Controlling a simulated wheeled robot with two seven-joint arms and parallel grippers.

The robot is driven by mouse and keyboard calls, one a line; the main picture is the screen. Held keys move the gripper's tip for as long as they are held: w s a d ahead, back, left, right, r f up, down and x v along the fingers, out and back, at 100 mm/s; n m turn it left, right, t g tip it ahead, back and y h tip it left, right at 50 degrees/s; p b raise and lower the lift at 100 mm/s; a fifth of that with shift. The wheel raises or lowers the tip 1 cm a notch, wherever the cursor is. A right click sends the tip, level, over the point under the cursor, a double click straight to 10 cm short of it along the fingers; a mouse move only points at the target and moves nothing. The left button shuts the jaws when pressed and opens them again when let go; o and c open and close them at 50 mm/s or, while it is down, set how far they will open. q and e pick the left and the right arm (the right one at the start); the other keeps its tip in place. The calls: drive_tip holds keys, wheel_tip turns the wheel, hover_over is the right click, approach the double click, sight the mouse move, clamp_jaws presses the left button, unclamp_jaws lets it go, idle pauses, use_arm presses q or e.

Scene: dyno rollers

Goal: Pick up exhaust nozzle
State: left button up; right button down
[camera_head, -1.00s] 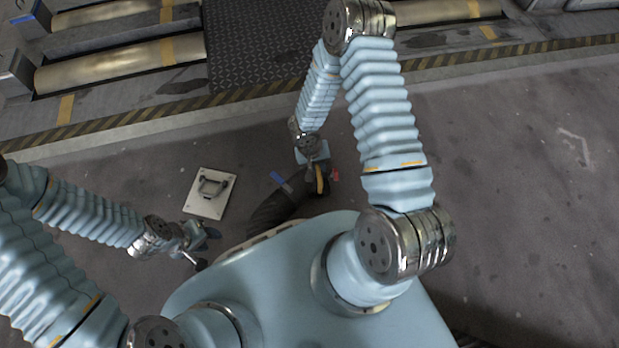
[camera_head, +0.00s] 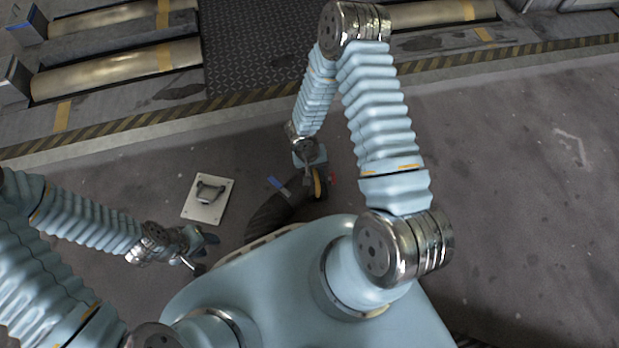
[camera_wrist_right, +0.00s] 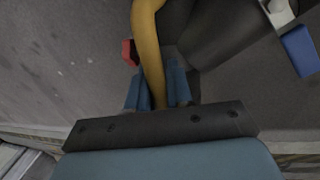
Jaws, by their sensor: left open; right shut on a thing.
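The exhaust nozzle shows as a dark, thick hose-like piece (camera_head: 275,213) on the right of the floor plate, with a blue part (camera_head: 277,184) and a yellow curved handle (camera_head: 318,183). My right gripper (camera_head: 312,176) is shut on the yellow handle. In the right wrist view the yellow handle (camera_wrist_right: 148,45) runs between the two blue fingers (camera_wrist_right: 158,88), and the dark body (camera_wrist_right: 222,32) lies beside it with a blue tab (camera_wrist_right: 300,50). My left gripper (camera_head: 206,252) is open and empty at the lower left. My own base hides the lower end of the hose.
A pale square plate with a handle (camera_head: 207,199) lies on the floor between my arms. Metal rollers (camera_head: 115,68) and a striped edge (camera_head: 130,126) lie beyond. The grey floor at right (camera_head: 520,190) is clear.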

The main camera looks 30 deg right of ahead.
drive_tip(key=shift+r, duration=0.1)
drive_tip(key=shift+r, duration=0.8)
drive_tip(key=s+a+r+p, duration=0.1)
drive_tip(key=s+a+r, duration=0.1)
drive_tip(key=a+r, duration=0.9)
drive_tip(key=a, duration=0.2)
drive_tip(key=shift+s+a+r, duration=0.15)
drive_tip(key=shift+a, duration=0.25)
